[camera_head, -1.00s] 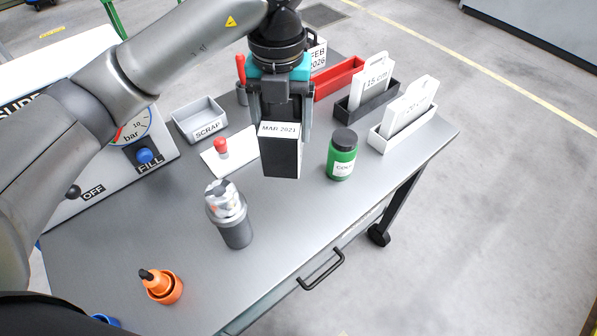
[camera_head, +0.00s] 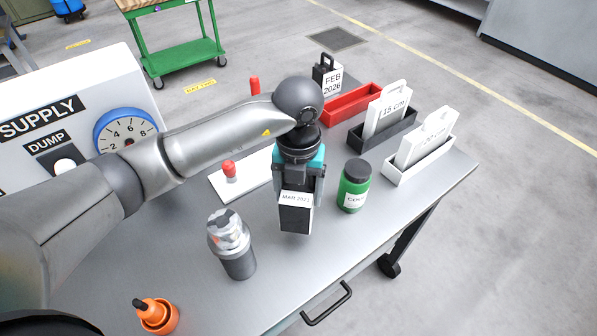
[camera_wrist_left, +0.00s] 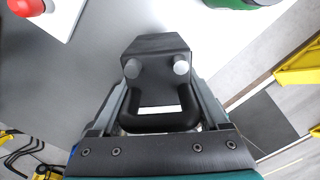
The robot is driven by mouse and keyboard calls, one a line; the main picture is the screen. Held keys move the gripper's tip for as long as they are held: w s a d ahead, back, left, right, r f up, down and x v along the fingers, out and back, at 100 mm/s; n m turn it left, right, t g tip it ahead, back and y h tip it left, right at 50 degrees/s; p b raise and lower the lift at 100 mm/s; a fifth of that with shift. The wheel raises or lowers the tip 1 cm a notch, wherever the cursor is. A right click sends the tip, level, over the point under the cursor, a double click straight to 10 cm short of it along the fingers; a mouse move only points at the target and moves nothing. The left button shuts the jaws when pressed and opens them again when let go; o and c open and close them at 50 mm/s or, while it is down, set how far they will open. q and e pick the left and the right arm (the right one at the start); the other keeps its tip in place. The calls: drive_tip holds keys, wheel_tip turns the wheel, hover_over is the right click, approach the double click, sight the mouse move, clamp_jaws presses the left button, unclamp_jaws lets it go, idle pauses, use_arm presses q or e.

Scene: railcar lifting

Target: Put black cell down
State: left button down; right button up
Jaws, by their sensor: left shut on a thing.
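The black cell (camera_head: 295,217) is a black block with a white top label reading MAR 2021. It is upright at the middle of the workbench (camera_head: 330,255), between the green jar and the grey cylinder. My left gripper (camera_head: 299,188) is above it and shut on its handle. In the left wrist view the cell (camera_wrist_left: 157,48) shows its black top, two grey terminals and the black handle (camera_wrist_left: 160,123) between my fingers. I cannot tell whether its bottom touches the bench. My right gripper is not in view.
The green jar (camera_head: 354,187) stands close right of the cell. A grey cylinder with a clear top (camera_head: 232,246) stands left. A white plate with a red knob (camera_head: 231,172) lies behind. Black and white holders and a red tray (camera_head: 350,104) are farther back. The bench's front edge is near.

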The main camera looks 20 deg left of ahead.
use_arm(q)
drive_tip(key=shift+w+f, duration=0.15)
drive_tip(key=shift+f, duration=3.05)
drive_tip(key=shift+b, duration=0.3)
drive_tip(key=shift+f, duration=0.15)
unclamp_jaws()
wheel_tip(320, 180, up, 12)
drive_tip(key=shift+r+p, duration=0.1)
drive_tip(key=shift+p, duration=0.2)
